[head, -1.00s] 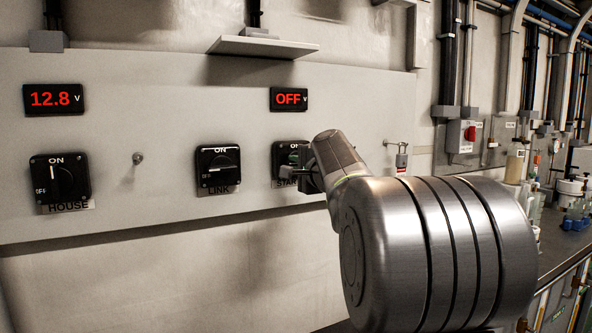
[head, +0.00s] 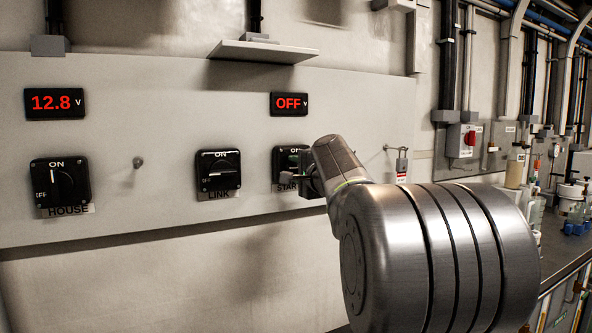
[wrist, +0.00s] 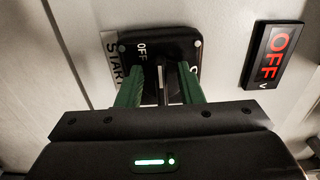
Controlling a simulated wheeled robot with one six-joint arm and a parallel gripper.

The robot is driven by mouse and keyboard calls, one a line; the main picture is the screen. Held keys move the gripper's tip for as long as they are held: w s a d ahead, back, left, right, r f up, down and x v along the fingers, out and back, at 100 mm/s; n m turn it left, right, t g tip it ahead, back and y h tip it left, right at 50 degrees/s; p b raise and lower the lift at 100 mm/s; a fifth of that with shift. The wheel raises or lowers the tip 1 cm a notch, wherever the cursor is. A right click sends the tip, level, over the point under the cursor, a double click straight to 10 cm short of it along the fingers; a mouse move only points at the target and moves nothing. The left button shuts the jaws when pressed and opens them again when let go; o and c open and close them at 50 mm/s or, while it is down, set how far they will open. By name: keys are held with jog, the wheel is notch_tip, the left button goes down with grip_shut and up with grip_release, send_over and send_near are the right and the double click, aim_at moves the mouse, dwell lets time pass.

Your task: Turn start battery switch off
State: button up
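The start battery switch (head: 281,163) is a black rotary switch on the wall panel, mostly hidden by my gripper in the head view. It also shows in the wrist view (wrist: 183,45), with its OFF mark and START label. My gripper (wrist: 161,92) is at the switch, its two green fingers on either side of the knob (wrist: 161,77). Gaps show between fingers and knob, so it looks open. The knob's pale line lies crosswise to the ON side, apparently at OFF. The display above the switch (head: 289,104) reads OFF, also in the wrist view (wrist: 271,57).
The link switch (head: 218,171) is just left of the start switch. The house switch (head: 60,184) is farther left, under a display (head: 54,103) reading 12.8 V. A small shelf (head: 263,51) juts out above. A padlock (head: 402,165) hangs to the right.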

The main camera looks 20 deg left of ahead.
jog(key=b+v, duration=0.1)
jog(key=v, duration=1.2)
jog(key=shift+s+d, duration=0.25)
jog(key=shift+d, duration=0.05)
jog(key=p+x, duration=0.1)
jog(key=x, duration=1.3)
jog(key=shift+s+d, duration=0.15)
